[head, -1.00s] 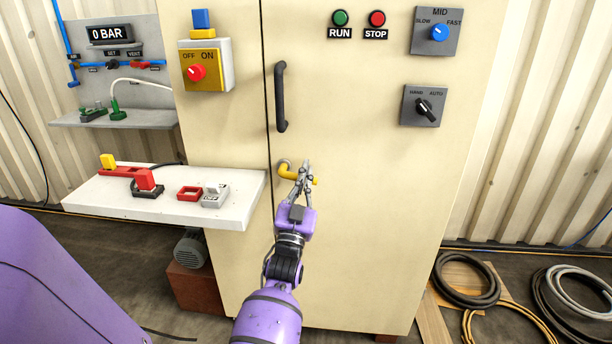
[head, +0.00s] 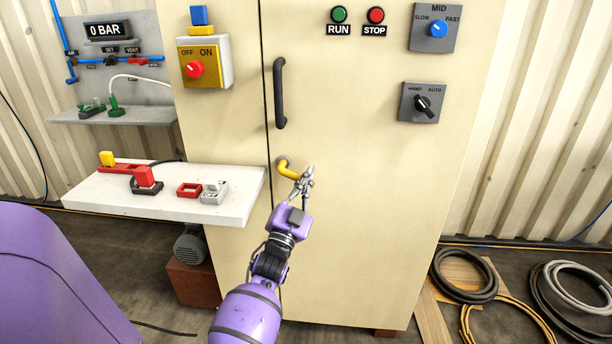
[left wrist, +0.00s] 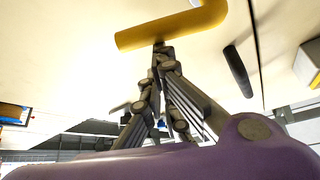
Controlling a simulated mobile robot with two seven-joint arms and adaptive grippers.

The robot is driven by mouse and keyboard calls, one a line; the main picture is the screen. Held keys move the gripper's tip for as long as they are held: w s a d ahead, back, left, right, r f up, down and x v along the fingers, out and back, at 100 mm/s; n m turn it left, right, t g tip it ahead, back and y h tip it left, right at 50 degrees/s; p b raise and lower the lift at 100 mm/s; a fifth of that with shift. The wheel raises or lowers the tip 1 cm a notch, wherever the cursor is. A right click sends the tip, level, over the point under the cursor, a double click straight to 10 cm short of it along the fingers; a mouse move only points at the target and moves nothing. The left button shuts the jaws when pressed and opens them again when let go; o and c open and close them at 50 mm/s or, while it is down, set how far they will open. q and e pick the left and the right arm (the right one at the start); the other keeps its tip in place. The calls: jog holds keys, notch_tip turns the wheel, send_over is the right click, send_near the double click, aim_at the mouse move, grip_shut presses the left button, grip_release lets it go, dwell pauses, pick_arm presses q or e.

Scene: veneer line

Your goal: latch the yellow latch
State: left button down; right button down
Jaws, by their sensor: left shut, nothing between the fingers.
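The yellow latch (head: 285,171) is a bent handle on the tall cream cabinet's door, just right of the door seam and below the black door handle. From its round mount it bends down and runs right; its free end is hidden behind my gripper in the head view. My left gripper (head: 311,171) is shut and empty, at the latch's right end. In the left wrist view the closed fingertips (left wrist: 160,46) are right by the yellow bar (left wrist: 180,29), near its free end. I cannot tell whether they touch it. My right gripper is not in view.
A white shelf (head: 240,214) with red, yellow and grey parts juts out left of the latch. The black door handle (head: 280,93) stands out above it. Switches and buttons sit higher on the cabinet. Coiled hoses (head: 464,276) lie on the floor at right.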

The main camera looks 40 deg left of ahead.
pick_arm(q)
jog(key=s+a+f+m+g+h, duration=0.1)
jog(key=s+a+f+m+h, duration=0.1)
jog(key=f+m+h, duration=0.3)
jog(key=a+f+m, duration=0.1)
jog(key=f+m, duration=0.1)
jog(key=m, duration=0.2)
jog(key=shift+a+g, duration=0.25)
jog(key=shift+g, duration=0.05)
jog(key=shift+s+a, duration=0.1)
jog(key=shift+s, duration=0.05)
dwell(0.6)
